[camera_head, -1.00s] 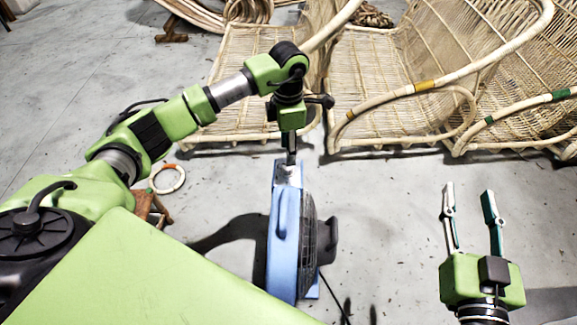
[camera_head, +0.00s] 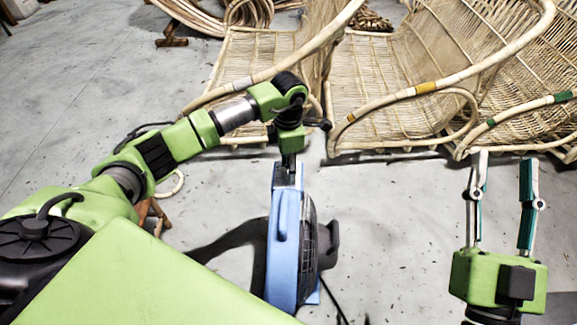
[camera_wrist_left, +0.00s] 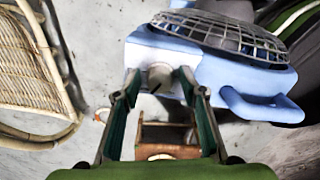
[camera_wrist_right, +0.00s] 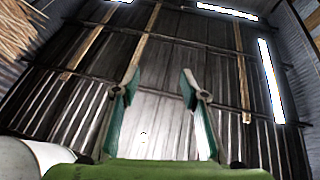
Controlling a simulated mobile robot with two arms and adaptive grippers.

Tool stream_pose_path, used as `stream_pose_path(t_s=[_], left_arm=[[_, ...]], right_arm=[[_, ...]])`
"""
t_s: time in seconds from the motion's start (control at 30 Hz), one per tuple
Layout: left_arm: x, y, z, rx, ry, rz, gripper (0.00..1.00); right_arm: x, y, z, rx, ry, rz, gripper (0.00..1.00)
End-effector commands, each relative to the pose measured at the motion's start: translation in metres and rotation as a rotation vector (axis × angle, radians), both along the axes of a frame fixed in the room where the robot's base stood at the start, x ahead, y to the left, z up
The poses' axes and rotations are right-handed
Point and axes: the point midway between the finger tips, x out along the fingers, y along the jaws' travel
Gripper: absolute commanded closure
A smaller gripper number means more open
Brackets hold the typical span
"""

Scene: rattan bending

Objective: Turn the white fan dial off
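A blue floor fan (camera_head: 283,245) with a dark grille stands on the grey floor, seen edge-on in the head view. Its white dial (camera_wrist_left: 160,75) shows in the left wrist view on the fan's pale blue body (camera_wrist_left: 225,72). My left gripper (camera_wrist_left: 158,78) points at the dial, with one finger on each side of it. A small gap seems to show between the fingers and the dial; contact is hard to tell. In the head view the left gripper (camera_head: 289,170) reaches down to the fan's top, and the dial is hidden. My right gripper (camera_head: 503,160) is open and empty.
Rattan chair frames (camera_head: 400,85) stand behind the fan, close to the right gripper's fingertips in the picture. A small wooden stool (camera_wrist_left: 165,140) and a pale ring (camera_head: 172,183) are left of the fan. Bare floor lies between the fan and the right arm.

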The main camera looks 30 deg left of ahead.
Motion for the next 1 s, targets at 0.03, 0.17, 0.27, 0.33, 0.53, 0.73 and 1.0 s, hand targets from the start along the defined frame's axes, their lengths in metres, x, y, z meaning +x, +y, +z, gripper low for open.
stream_pose_path(t_s=[0.03, 0.17, 0.27, 0.33, 0.53, 0.73, 1.0], left_arm=[[0.000, 0.000, 0.000, 0.000, 0.000, 0.000, 0.76], [0.000, 0.000, 0.000, 0.000, 0.000, 0.000, 0.99], [0.000, 0.000, 0.000, 0.000, 0.000, 0.001, 0.99], [0.000, 0.000, 0.000, 0.000, 0.000, 0.003, 0.99], [0.000, 0.000, 0.002, 0.001, 0.001, 0.042, 0.99], [0.000, 0.001, 0.003, 0.001, 0.001, 0.145, 0.99], [0.001, 0.001, 0.004, 0.001, 0.001, 0.360, 0.99]], right_arm=[[0.000, 0.000, 0.000, 0.000, 0.000, 0.000, 0.60], [0.000, 0.000, 0.000, 0.000, 0.001, 0.000, 0.60], [0.000, 0.000, 0.000, 0.000, 0.001, 0.000, 0.60], [0.000, 0.000, 0.000, -0.001, 0.003, 0.000, 0.60], [0.008, -0.001, -0.015, -0.023, 0.083, -0.006, 0.60], [0.020, -0.003, -0.054, -0.077, 0.276, -0.017, 0.60], [0.015, -0.016, -0.140, -0.180, 0.677, -0.041, 0.60]])
